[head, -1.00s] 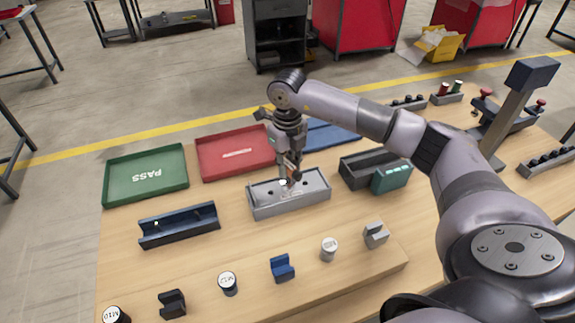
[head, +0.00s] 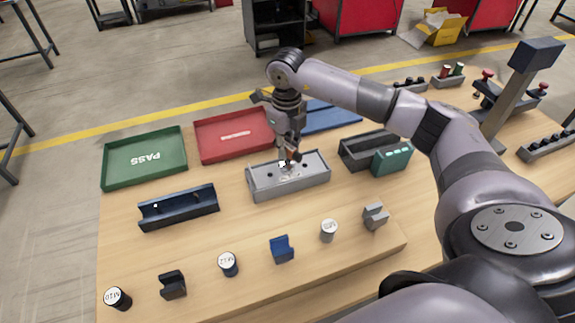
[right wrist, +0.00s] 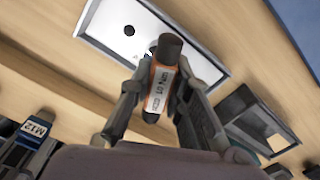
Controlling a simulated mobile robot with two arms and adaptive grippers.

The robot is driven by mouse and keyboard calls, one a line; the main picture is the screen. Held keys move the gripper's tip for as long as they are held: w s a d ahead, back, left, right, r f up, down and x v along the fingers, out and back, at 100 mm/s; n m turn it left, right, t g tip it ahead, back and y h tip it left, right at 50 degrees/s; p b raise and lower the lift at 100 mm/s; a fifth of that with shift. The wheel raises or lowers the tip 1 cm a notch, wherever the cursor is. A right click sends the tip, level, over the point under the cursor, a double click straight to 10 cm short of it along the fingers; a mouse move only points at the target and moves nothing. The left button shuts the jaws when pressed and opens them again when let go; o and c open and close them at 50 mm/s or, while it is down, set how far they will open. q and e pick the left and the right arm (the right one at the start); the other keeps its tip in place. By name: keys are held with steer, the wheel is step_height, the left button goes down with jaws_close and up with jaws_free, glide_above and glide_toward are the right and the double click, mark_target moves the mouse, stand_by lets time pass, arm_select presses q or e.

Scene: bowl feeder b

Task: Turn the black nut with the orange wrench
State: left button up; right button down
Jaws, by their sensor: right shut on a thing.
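My right gripper (head: 290,153) is shut on the orange wrench, low over the grey fixture block (head: 253,187) in the middle of the table. In the right wrist view the wrench (right wrist: 160,88) is a dark-ended cylinder with an orange sleeve and a white label, between both fingers. Its far end reaches over the fixture's plate, which also shows there (right wrist: 100,22). A dark round spot (right wrist: 129,31) on the plate lies apart from the wrench; I cannot tell if it is a nut or a hole. The contact point is hidden. My left gripper is not in view.
A green PASS tray (head: 109,178), a red tray (head: 203,157) and a blue tray (head: 335,124) lie behind. A dark blue holder (head: 180,212) stands left, a dark bin with a teal box (head: 392,160) right. Labelled cylinders and small blocks line the front.

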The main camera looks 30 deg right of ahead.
steer(key=shift+r, duration=0.15)
steer(key=shift+r+p, duration=1.55)
steer(key=shift+r, duration=0.9)
